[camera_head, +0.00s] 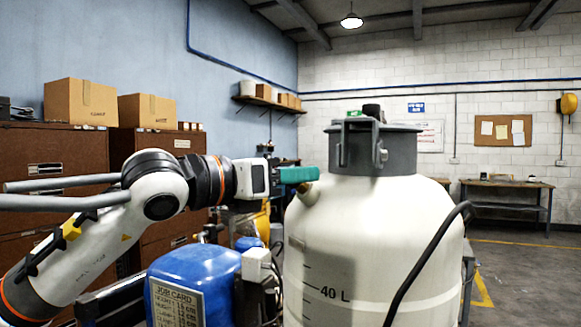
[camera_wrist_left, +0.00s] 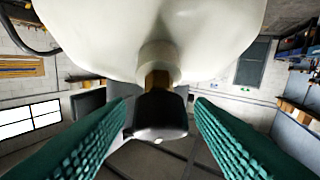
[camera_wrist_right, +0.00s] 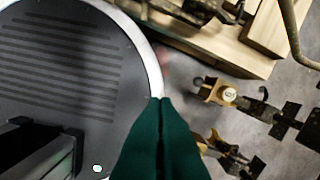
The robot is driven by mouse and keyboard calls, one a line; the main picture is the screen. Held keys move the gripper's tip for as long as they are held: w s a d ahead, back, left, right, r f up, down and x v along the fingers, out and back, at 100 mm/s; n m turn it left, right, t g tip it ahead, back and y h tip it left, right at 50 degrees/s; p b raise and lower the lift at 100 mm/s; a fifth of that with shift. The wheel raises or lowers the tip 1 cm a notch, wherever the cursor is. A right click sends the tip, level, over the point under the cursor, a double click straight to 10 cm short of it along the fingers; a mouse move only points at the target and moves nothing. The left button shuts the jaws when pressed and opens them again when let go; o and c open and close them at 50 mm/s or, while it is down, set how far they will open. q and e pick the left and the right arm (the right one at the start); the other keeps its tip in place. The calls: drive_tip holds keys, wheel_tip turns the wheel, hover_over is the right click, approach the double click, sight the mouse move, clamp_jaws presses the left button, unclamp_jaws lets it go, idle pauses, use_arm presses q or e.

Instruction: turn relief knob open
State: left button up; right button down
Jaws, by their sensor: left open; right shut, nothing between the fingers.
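The white tank (camera_head: 375,250) stands at centre right in the head view, with a grey lid (camera_head: 372,148) on top. In the left wrist view, the dark relief knob (camera_wrist_left: 158,116) sits on a brass stem that comes out of the tank's white boss. My left gripper (camera_wrist_left: 160,110) is open, with one green finger on each side of the knob and a visible gap to each. In the head view this gripper (camera_head: 300,174) is at the tank's left shoulder and the knob is hidden. My right gripper (camera_wrist_right: 160,102) is shut and empty in the right wrist view.
A blue rounded unit (camera_head: 192,278) with a job card stands left of the tank. A black hose (camera_head: 428,262) runs down the tank's right side. Brown drawer cabinets (camera_head: 55,150) with cardboard boxes line the left wall. A workbench (camera_head: 507,185) stands at the back right.

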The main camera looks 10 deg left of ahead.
use_arm(q)
drive_tip(key=shift+w, duration=0.1)
drive_tip(key=c, duration=1)
